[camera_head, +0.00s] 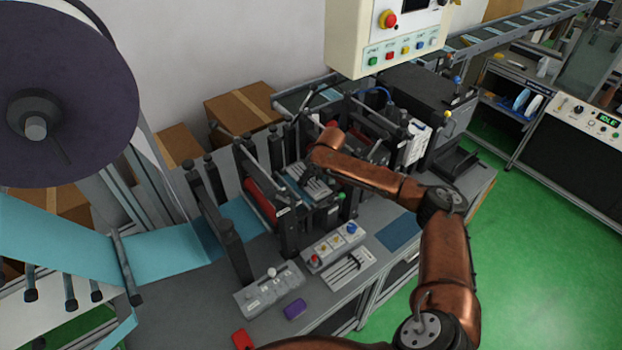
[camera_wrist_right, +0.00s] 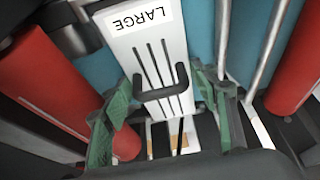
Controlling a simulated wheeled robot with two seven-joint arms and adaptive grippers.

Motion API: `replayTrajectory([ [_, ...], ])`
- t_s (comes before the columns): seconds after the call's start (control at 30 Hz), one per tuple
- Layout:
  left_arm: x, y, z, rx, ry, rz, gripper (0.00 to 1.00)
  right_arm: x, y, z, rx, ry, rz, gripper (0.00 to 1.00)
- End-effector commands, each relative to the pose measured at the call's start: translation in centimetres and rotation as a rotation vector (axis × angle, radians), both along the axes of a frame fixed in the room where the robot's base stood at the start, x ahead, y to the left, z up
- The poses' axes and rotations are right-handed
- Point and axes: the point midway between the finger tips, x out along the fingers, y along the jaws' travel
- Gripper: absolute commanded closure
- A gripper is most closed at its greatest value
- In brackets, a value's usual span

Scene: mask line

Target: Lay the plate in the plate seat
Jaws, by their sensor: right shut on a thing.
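The plate (camera_wrist_right: 146,50) is white, with dark slots, a black loop handle and a label reading LARGE, upside down in the right wrist view. My right gripper (camera_wrist_right: 165,108) is shut on the handle, with a green-padded finger on each side. In the head view my right arm reaches into the middle of the machine, and a slotted pale plate (camera_head: 316,187) shows beneath its wrist. The plate seat is not clearly visible, and I cannot tell whether the plate touches it. My left gripper is out of view.
Red rollers (camera_wrist_right: 45,75) flank the plate, with blue web (camera_wrist_right: 200,30) behind it. Metal rods stand close at its right. On the bench are another slotted plate (camera_head: 350,270), a button box (camera_head: 334,246), a purple block (camera_head: 294,309) and a red block (camera_head: 242,340).

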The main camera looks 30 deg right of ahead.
Motion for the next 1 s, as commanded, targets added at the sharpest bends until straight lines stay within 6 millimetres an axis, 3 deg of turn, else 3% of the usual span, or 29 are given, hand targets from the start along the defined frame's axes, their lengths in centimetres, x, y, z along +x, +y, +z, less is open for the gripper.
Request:
replayTrajectory([
  [0.27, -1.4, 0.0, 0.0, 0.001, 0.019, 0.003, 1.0, 0.1, 0.1, 0.1, 0.001, -0.003, 0.001, 0.84],
  [0.3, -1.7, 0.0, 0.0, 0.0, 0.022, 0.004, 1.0, 0.1, 0.1, 0.0, 0.001, -0.001, 0.001, 0.43],
  [0.37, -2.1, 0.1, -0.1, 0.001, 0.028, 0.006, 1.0, 0.1, 0.1, 0.0, 0.001, -0.001, 0.001, 0.39],
  [0.73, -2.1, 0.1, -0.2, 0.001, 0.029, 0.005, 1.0, -0.1, 0.0, 0.5, 0.0, -0.002, 0.001, 0.38],
  [1.0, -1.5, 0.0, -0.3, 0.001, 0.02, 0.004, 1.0, -1.9, -0.2, 4.9, -0.001, -0.004, 0.001, 0.38],
])
